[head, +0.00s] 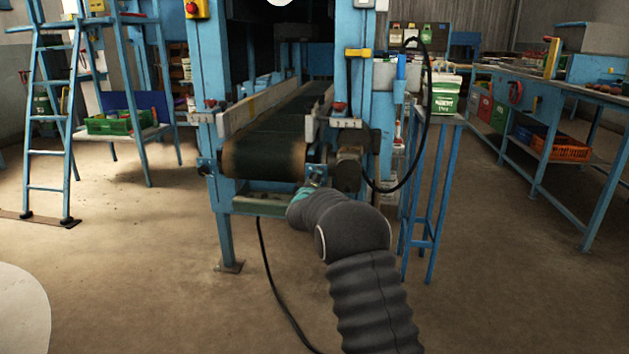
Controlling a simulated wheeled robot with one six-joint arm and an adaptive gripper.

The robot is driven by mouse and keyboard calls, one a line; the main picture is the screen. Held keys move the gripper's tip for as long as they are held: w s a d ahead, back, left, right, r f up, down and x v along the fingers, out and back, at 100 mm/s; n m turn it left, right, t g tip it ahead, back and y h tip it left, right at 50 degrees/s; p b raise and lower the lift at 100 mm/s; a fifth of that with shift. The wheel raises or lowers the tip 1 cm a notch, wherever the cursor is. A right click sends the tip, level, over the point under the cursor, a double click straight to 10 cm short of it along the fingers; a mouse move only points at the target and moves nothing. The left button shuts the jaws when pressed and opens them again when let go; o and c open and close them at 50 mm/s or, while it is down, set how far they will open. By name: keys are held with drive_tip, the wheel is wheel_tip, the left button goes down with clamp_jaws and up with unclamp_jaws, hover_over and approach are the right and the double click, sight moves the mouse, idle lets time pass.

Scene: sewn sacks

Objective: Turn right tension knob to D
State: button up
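A belt conveyor (265,150) in a blue frame faces me, its front roller end toward me. My grey arm rises from the bottom of the head view to the right front corner of this conveyor. My gripper (314,181) is small and mostly hidden behind the arm, close to the lower right end of the roller. Whether it touches anything or is open cannot be told. The right tension knob cannot be made out; the arm covers part of that corner. Small red-topped parts sit on the right side (339,107) and left side (210,103). No letter marks are readable.
A dark motor (349,168) sits right of the roller, with a black cable looping beside it. A narrow blue stand (431,190) holds a white-green tub (444,94). A blue ladder (48,120) stands left, a workbench (560,95) right. The front floor is open, crossed by a black cable.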

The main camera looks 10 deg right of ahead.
drive_tip(key=shift+w+d, duration=0.1)
drive_tip(key=shift+w, duration=0.15)
drive_tip(key=c, duration=1.1)
drive_tip(key=shift+c, duration=0.2)
